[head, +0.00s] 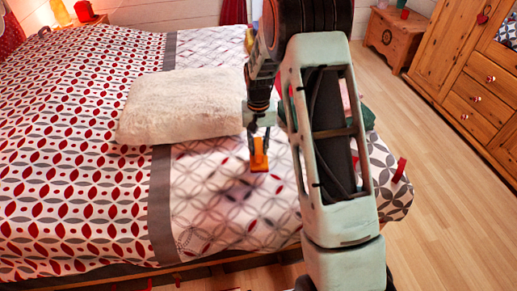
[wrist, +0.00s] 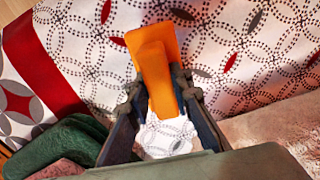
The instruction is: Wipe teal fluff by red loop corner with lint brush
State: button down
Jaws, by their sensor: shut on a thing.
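My gripper (head: 259,138) is shut on an orange lint brush (head: 259,161), which hangs below the fingers over the patterned bedspread. In the wrist view the brush (wrist: 155,72) sits between the fingers (wrist: 163,98), its wide flat end pointing away from them. I cannot tell whether it touches the cloth. A red loop (head: 400,170) hangs at the bed's right edge, to the right of my arm. I cannot make out any teal fluff; my arm hides part of the bed near that edge.
A dark green cloth (wrist: 58,150) lies close to the gripper at lower left. A wooden chest (head: 392,38) and wardrobe (head: 470,85) stand right; the wooden floor (head: 445,225) between is clear.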

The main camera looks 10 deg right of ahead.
jog(key=shift+r, duration=0.7)
jog(key=shift+r+p, duration=1.25)
jog(key=shift+r, duration=0.25)
